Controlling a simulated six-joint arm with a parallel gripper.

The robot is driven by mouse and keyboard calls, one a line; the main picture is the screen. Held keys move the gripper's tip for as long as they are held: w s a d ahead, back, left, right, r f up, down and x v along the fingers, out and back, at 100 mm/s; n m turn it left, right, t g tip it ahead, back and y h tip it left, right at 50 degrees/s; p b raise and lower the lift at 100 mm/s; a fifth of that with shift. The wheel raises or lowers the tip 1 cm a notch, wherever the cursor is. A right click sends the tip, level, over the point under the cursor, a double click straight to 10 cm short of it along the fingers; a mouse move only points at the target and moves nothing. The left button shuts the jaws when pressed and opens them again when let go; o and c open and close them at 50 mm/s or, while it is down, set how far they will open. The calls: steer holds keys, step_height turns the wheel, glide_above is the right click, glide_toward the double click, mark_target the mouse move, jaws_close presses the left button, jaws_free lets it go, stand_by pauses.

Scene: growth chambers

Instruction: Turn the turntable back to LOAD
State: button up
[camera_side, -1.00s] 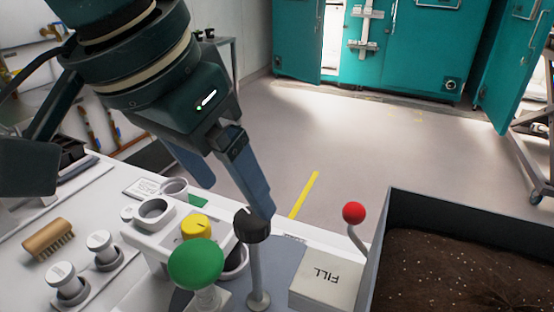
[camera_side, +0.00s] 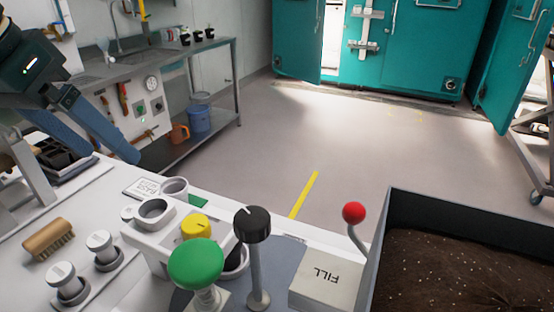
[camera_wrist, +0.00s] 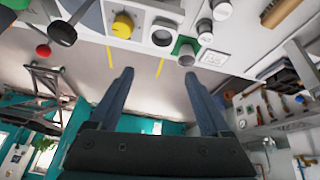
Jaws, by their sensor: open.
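A black knob (camera_side: 251,224) with a pale line on top stands on a grey post at the bench's front. It also shows in the wrist view (camera_wrist: 62,33). A yellow knob (camera_side: 196,226) sits on a white block (camera_side: 143,236) with ring-shaped holders, behind a large green button (camera_side: 196,262). A blue-grey plate (camera_side: 285,262) lies partly hidden behind the post; I cannot tell which part is the turntable, and no LOAD mark is readable. My gripper (camera_wrist: 159,74) is open and empty. In the side view it is at the left, above the bench and apart from the knobs.
A red-ball lever (camera_side: 354,213) stands by the FILL box (camera_side: 327,287), beside a soil bin (camera_side: 388,235). A brush (camera_side: 48,239) and two white knobs (camera_side: 101,245) occupy the left bench. A small cup (camera_side: 174,189) stands near a label card (camera_side: 141,188). Open floor lies beyond.

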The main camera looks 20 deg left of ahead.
steer(key=s+a+f, duration=0.4)
steer(key=s+f, duration=0.2)
steer(key=f, duration=0.3)
steer(key=shift+s+f+m, duration=0.15)
steer(key=shift+s+m, duration=0.15)
steer(key=shift+m, duration=0.1)
steer(key=shift+a, duration=0.1)
